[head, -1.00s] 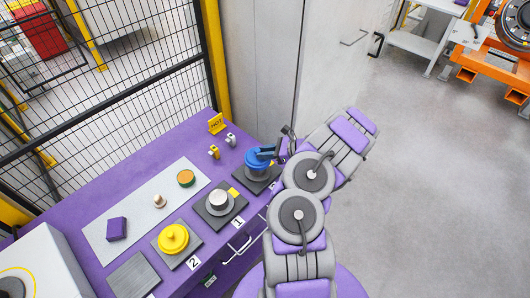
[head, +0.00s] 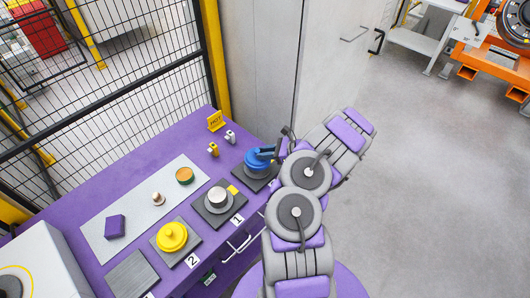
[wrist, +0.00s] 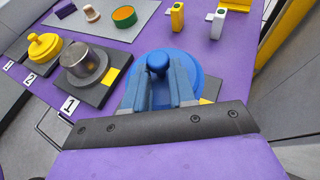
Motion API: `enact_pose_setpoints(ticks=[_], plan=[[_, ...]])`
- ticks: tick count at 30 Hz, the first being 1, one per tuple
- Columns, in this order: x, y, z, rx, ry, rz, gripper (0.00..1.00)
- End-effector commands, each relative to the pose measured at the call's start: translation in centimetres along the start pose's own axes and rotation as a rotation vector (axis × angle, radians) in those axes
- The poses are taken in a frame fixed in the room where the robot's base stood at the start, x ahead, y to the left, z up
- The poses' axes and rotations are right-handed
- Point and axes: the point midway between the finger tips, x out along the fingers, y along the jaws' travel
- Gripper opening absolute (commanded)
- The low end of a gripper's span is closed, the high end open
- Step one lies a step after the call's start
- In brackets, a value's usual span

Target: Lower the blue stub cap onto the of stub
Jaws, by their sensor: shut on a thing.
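The blue stub cap (head: 255,162) is at the right end of the purple bench, over a grey stub base (head: 258,173) on a dark plate (head: 268,184). In the wrist view the cap (wrist: 205,79) is a round blue disc with a knob (wrist: 158,61) on top. My gripper (wrist: 160,78) is shut on the knob, one finger at each side; it also shows in the head view (head: 265,152). The cap looks about level and hides the stub under it. I cannot tell whether it touches the stub.
A bare metal stub (head: 217,197) stands on the plate marked 1. A yellow cap (head: 172,237) sits on the plate marked 2. Small yellow (head: 213,149) and white (head: 230,137) pieces stand behind the blue cap. A grey cabinet (head: 255,70) rises behind the bench.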

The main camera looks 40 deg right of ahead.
Motion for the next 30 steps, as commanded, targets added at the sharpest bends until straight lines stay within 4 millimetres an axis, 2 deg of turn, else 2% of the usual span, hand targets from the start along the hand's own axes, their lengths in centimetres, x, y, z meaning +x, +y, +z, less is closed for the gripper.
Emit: enact_pose_setpoints(ticks=[7,19,30], plan=[[0.0,0.0,0.0,0.000,0.004,0.001,0.00],[-0.6,0.0,1.4,0.000,0.002,0.000,0.00],[-0.6,0.0,1.4,0.000,0.002,0.000,0.00]])
